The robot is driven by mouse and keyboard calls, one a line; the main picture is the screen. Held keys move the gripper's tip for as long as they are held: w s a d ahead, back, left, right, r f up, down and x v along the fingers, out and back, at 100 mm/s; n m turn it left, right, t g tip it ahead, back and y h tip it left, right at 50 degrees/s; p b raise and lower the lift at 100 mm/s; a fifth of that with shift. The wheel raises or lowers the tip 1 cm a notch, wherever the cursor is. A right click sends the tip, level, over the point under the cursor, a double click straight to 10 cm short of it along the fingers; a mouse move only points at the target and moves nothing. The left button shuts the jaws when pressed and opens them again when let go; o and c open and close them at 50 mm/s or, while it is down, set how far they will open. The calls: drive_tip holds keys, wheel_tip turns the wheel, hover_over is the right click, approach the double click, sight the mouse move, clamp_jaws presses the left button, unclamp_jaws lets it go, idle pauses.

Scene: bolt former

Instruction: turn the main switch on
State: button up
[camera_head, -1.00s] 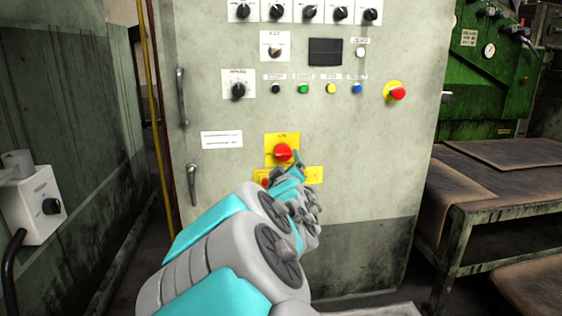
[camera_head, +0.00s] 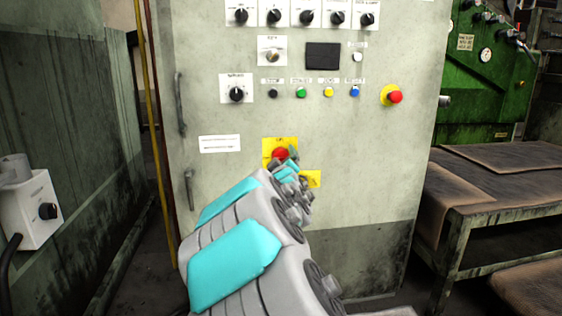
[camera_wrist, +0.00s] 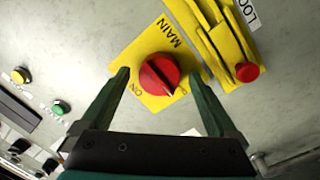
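The main switch is a red rotary knob (camera_wrist: 160,74) on a yellow plate (camera_wrist: 134,57) marked MAIN and ON in the wrist view. A pale pointer mark on the knob points toward the lower right of that view, away from the ON label. In the head view the red knob (camera_head: 280,153) and its yellow plate (camera_head: 288,143) are on the grey cabinet's front. My gripper (camera_wrist: 162,80) is open, with one dark green finger on each side of the knob. I cannot tell whether the fingers touch it. My arm partly hides the plate's lower part in the head view.
A yellow lockout bracket (camera_wrist: 222,42) with a red button (camera_wrist: 247,72) sits close beside the right finger. Above on the cabinet are buttons, dials and a red emergency stop (camera_head: 395,97). A worn table (camera_head: 490,208) stands at the right.

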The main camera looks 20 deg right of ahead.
drive_tip(key=c, duration=1.3)
drive_tip(key=shift+m, duration=0.3)
drive_tip(key=m, duration=0.3)
drive_tip(key=shift+m, duration=0.3)
drive_tip(key=m+y, duration=0.1)
drive_tip(key=m, duration=0.7)
drive_tip(key=shift+r+g+y, duration=0.1)
drive_tip(key=shift+g+y, duration=0.2)
drive_tip(key=shift+d+m+y, duration=0.15)
drive_tip(key=shift+m+y, duration=0.15)
drive_tip(key=shift+m, duration=2)
